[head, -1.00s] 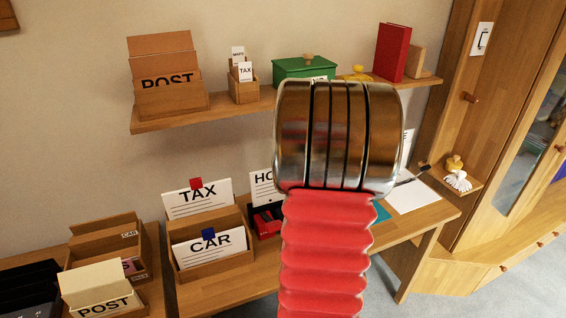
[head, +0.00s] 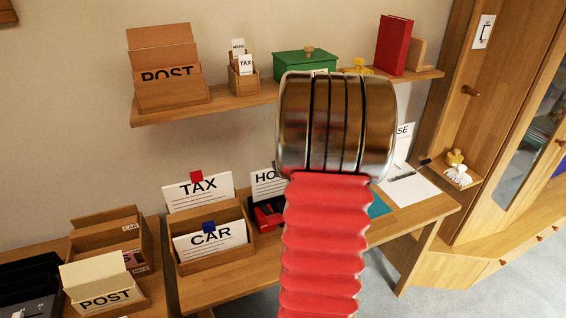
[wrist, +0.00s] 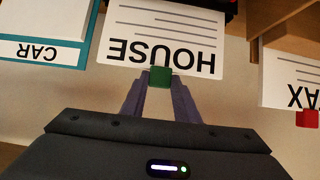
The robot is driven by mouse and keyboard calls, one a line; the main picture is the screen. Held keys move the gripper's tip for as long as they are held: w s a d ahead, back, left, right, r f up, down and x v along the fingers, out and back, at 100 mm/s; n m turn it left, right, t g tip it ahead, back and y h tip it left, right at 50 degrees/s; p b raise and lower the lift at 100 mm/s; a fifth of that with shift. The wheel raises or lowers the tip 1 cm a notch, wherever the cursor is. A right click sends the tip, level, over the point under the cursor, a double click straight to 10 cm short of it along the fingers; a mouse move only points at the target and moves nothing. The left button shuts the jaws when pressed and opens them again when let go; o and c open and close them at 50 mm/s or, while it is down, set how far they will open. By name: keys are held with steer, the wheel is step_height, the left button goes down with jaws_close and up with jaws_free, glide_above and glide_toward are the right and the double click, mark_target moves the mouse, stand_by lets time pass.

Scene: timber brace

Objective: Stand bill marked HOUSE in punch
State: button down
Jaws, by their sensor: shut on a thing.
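The white HOUSE bill (wrist: 165,35) has a green tab (wrist: 160,77) at its top edge and shows upside down in the wrist view. My gripper (wrist: 160,82) is shut on that tab. In the head view the HO of the bill (head: 264,184) shows beside my arm, which hides the rest of it. The red punch (head: 266,216) is just below the bill there, partly behind my arm. The bill's lower edge is hidden, so I cannot tell whether it sits in the punch or above it.
The wooden tray (head: 188,258) left of the punch holds bills marked TAX (head: 200,190) and CAR (head: 210,240). Right of my arm are a teal item (head: 378,207), a white sheet with a pen (head: 410,188), and an upright sheet ending in SE (head: 404,145).

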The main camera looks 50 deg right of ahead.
steer(key=shift+f, duration=1.45)
steer(key=c, duration=1.3)
jaws_free()
steer(key=shift+o, duration=0.4)
